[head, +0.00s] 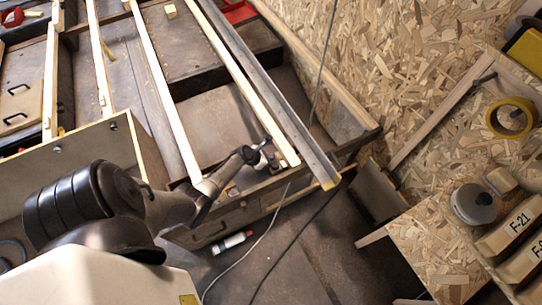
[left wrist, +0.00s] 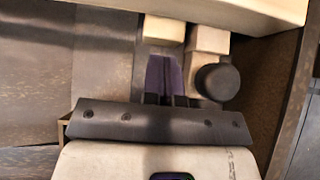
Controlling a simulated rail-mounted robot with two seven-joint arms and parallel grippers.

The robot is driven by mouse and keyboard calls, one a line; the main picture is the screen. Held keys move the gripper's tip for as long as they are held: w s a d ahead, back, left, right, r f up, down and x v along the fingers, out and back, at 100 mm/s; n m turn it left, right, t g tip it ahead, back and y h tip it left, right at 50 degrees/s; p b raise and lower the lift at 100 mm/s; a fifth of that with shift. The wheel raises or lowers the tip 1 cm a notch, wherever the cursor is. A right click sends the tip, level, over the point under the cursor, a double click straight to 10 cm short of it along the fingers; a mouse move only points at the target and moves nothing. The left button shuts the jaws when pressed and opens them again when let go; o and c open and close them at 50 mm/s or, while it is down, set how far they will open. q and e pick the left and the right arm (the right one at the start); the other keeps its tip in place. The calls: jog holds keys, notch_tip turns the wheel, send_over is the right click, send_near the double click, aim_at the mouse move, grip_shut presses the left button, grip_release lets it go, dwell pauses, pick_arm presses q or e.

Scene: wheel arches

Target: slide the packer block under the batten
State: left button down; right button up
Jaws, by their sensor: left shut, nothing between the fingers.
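My left gripper (head: 262,147) is shut and empty, close to the near end of a long pale batten (head: 250,92). In the left wrist view the shut purple fingers (left wrist: 163,62) point at a small pale wooden block (left wrist: 163,29), probably the packer block. The block lies just beyond the fingertips, against or partly under the batten (left wrist: 235,10), which crosses the top of that view. Whether fingers and block touch is unclear. A second pale block (left wrist: 208,39) is right beside it. My right gripper is not in view.
A dark round knob (left wrist: 217,81) stands close to the right of the fingers. A dark metal rail (head: 272,85) runs alongside the batten. Several other pale strips cross the left side. A chipboard wall (head: 400,65) and bench with yellow tape (head: 492,121) are at right.

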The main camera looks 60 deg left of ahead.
pick_arm(q)
jog(key=s+f+p+v, duration=0.1)
jog(key=p+v, duration=0.6)
jog(key=v, duration=0.4)
jog(key=shift+s, duration=0.35)
jog(key=shift+r, duration=0.1)
